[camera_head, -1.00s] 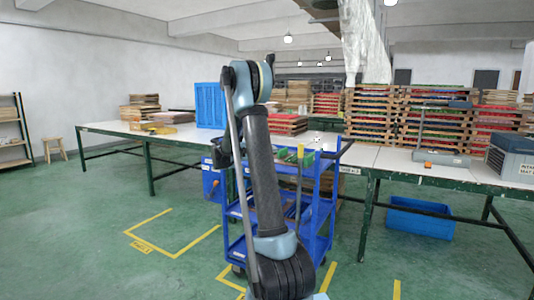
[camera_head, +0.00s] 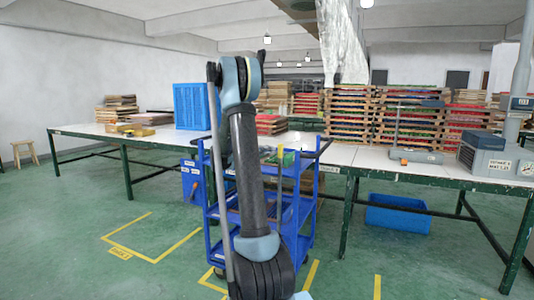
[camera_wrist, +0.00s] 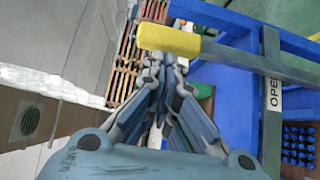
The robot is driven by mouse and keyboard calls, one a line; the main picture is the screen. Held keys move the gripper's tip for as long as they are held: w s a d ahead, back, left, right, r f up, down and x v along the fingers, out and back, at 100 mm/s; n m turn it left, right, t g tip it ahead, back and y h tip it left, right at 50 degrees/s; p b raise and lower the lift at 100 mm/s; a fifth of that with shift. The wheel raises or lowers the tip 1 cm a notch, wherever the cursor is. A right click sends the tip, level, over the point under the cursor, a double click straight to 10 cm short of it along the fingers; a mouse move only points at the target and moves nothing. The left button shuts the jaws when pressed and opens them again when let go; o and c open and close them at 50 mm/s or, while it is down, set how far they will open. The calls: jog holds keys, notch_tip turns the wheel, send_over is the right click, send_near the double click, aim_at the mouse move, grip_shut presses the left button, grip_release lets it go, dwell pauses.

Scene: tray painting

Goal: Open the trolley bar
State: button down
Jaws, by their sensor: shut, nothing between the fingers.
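The blue trolley (camera_head: 304,215) stands in front of the tables in the head view, partly hidden behind my arm. Its bar is dark grey with a yellow grip; in the head view the yellow grip (camera_head: 280,153) shows just right of my arm. In the wrist view the yellow grip (camera_wrist: 168,40) lies just beyond my fingertips, and the grey bar (camera_wrist: 250,62) runs right from it over the blue frame. A label reading "OPEN" (camera_wrist: 273,94) is on the frame. My gripper (camera_wrist: 165,75) is shut and empty, close to the grip; contact cannot be told. The head view hides my gripper.
Long white-topped tables (camera_head: 365,158) stand behind the trolley on both sides. A blue crate (camera_head: 398,214) lies under the right table. Stacked wooden trays (camera_head: 350,115) stand at the back. Several blue bottles (camera_wrist: 299,145) sit in the trolley. Green floor is open at front left.

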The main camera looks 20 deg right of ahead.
jog(key=shift+s+d, duration=1.65)
